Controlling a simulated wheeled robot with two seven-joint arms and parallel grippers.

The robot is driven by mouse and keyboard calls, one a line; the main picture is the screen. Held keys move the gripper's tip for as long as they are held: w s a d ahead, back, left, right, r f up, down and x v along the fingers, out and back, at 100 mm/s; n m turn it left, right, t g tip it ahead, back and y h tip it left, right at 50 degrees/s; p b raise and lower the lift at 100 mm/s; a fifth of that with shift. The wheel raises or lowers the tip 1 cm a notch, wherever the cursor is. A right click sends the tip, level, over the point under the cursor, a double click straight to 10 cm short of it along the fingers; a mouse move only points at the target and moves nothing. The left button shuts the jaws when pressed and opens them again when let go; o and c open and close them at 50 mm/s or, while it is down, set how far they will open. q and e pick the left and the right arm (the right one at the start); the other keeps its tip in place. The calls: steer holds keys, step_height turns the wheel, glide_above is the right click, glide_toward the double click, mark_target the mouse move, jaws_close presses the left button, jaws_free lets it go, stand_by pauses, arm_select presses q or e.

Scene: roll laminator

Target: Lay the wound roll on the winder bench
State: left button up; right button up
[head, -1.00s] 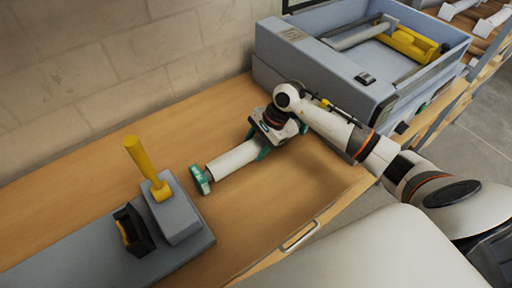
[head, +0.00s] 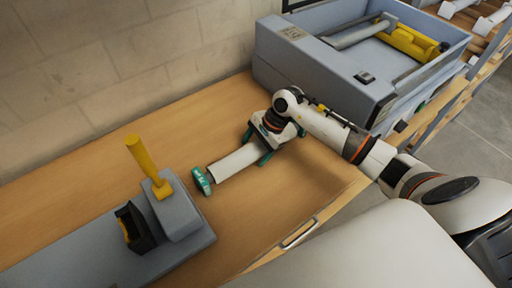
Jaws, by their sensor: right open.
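The wound roll (head: 237,162) is a white cylinder with a green end piece (head: 202,181) at its left. It appears to lie on the wooden bench (head: 105,166), slanting up to the right in the head view. My right gripper (head: 257,146) is over the roll's right end. Its green fingers are open, one on each side of the roll. The gripper body hides the roll's far right end, and I cannot tell whether the fingers touch it. My left gripper is not in view.
A grey fixture with a yellow handle (head: 142,156) and a black holder (head: 134,228) stands at the left. The grey laminator (head: 310,62) stands at the back right, with a roller and yellow part inside. A wall runs behind; the bench's front middle is clear.

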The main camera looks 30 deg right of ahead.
steer(key=shift+d+r+b, duration=0.25)
steer(key=shift+r+b, duration=0.05)
steer(key=shift+r, duration=0.1)
steer(key=b+v, duration=0.2)
steer(key=v, duration=0.7)
steer(key=shift+s+d+r+b, duration=0.1)
steer(key=shift+r+b, duration=0.15)
steer(key=shift+b, duration=0.05)
steer(key=shift+v, duration=0.8)
steer(key=shift+s, duration=0.1)
